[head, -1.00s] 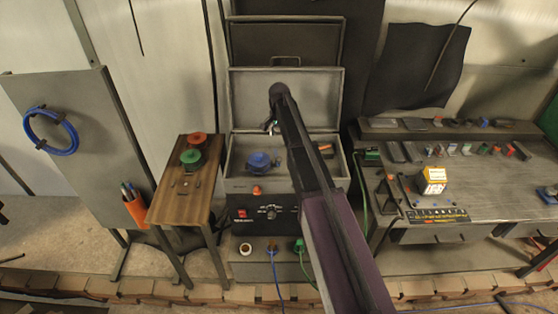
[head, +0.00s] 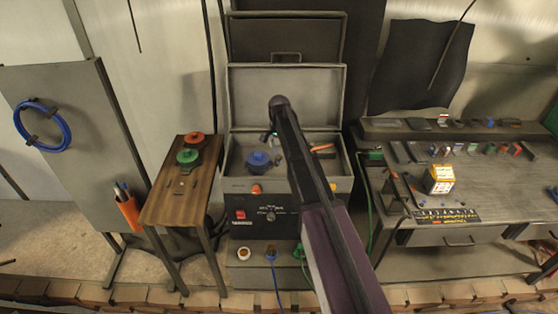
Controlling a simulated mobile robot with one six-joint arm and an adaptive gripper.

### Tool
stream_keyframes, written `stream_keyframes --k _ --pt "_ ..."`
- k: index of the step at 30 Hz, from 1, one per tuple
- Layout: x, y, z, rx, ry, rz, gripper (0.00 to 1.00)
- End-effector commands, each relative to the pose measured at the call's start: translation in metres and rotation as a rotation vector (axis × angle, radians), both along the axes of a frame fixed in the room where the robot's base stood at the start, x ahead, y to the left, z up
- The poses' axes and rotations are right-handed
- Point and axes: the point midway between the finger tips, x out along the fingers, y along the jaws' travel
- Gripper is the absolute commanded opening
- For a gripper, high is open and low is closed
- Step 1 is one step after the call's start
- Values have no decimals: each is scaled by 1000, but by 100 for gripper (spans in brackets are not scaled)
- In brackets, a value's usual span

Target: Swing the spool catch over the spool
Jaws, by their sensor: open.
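The blue spool (head: 258,160) lies inside the open grey machine box (head: 238,184), left of its middle. My gripper (head: 270,137) hangs from the end of my arm over the box, just above and right of the spool in the picture. It is small here and partly hidden by my arm; it is open and I see nothing held. The spool catch cannot be made out; it is too small or hidden near the spool and my arm.
The box's lid (head: 285,95) stands raised behind. An orange-handled item (head: 322,148) lies in the box's right side. A wooden side table (head: 180,195) with red and green spools stands left. A cluttered workbench (head: 470,190) stands right. My arm crosses the box's middle.

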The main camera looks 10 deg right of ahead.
Motion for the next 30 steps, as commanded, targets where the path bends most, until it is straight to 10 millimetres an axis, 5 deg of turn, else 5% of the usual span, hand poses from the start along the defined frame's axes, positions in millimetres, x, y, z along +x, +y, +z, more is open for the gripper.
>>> stream_keyframes --k 15,30 --pt "0 0 -40 0 0 0 76" --pt "0 0 -45 0 0 0 76"
